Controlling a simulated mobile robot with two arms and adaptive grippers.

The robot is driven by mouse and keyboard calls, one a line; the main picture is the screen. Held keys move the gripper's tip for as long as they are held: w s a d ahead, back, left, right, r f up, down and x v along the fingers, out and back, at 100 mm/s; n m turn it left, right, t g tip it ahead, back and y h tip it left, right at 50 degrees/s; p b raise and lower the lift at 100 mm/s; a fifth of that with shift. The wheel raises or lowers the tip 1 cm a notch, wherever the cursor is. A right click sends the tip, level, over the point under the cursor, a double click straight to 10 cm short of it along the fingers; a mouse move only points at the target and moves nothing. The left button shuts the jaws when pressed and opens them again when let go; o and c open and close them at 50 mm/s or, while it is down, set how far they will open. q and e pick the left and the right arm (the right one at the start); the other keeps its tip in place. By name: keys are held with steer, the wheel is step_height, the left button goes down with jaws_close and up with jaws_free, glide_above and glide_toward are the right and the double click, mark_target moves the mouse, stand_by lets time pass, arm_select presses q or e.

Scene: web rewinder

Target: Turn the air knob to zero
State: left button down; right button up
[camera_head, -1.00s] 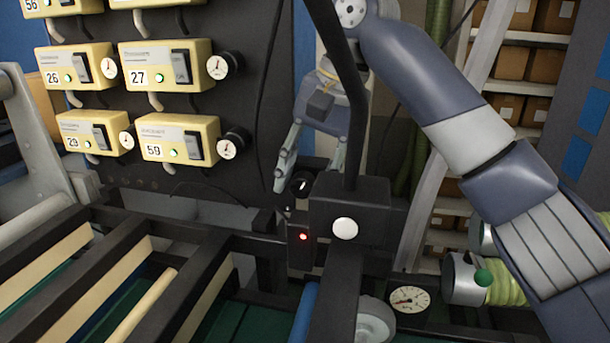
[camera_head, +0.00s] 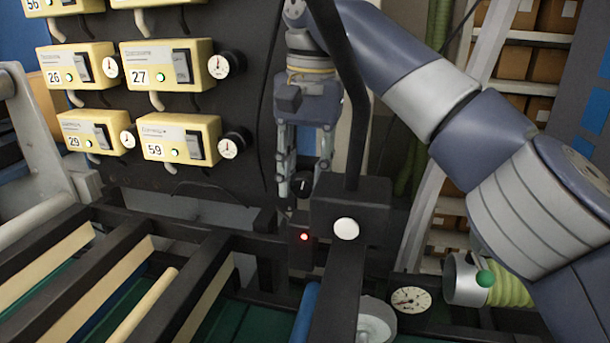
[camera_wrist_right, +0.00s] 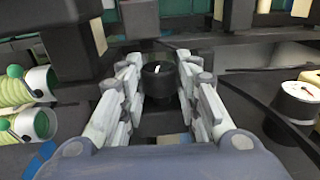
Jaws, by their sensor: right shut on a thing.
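The air knob is a small black knob with a white pointer mark (camera_head: 302,185). In the right wrist view the knob (camera_wrist_right: 160,76) sits between the fingertips, its white mark near upright, leaning slightly right. My right gripper (camera_head: 299,182) points down from above and is shut on the knob; in the right wrist view both fingers (camera_wrist_right: 160,82) flank it. My left gripper is not in view.
A black box with a white button (camera_head: 346,229) and a dark post stand just right of the knob. A red light (camera_head: 304,237) glows below. Yellow numbered control boxes (camera_head: 178,139) hang on the left panel. Dark frame bars (camera_head: 150,255) fill the lower left.

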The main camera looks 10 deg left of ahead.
steer(key=o, duration=0.8)
steer(key=shift+s, duration=0.1)
steer(key=shift+f+y, duration=0.1)
steer(key=shift+y, duration=0.2)
